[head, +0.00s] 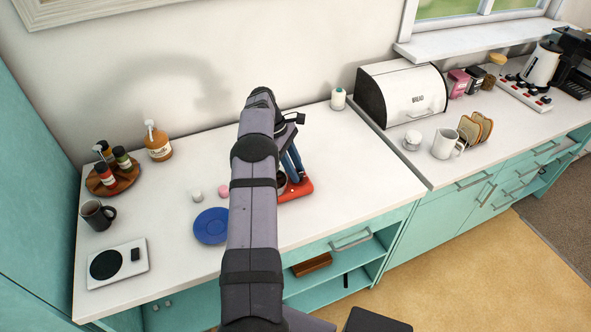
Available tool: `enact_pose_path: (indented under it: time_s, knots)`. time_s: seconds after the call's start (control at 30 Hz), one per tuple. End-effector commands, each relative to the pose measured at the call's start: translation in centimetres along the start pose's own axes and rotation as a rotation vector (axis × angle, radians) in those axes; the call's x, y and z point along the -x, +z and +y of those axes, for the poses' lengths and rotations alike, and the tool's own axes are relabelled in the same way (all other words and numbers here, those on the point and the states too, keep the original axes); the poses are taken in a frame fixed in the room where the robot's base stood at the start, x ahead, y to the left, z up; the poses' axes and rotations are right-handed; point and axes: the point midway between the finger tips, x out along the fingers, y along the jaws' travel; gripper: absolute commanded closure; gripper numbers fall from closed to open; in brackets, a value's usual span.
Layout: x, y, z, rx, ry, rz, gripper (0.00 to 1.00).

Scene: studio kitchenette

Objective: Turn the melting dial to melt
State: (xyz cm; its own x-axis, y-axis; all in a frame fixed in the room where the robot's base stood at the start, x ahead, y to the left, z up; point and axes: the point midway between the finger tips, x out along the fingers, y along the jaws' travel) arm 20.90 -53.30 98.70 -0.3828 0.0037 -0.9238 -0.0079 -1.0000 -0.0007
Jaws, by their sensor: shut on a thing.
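A red appliance (298,192) sits on the white counter, partly hidden behind my arm. My gripper (294,178) points down at it, with its blue fingers reaching the top of the red body. The fingers are shut on what appears to be the melting dial, which is too small and too covered to make out. The dial's setting and any marks around it cannot be read.
A blue plate (211,226) and two small round items (196,196) lie left of my arm. A white scale-like device (117,264), dark mug (97,214), spice tray (112,187) and orange bottle (158,145) stand further left. A white bottle (338,98) and bread bin (401,94) stand right.

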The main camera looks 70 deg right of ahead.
Motion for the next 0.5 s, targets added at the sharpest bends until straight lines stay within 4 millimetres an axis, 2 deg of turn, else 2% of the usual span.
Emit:
enact_pose_path:
  time_s: [0.47,0.5]
  knots:
    - [0.05,0.00,0.06,-0.016,-0.004,0.001,0.97]
    - [0.05,0.00,0.06,-0.016,-0.004,0.001,0.67]
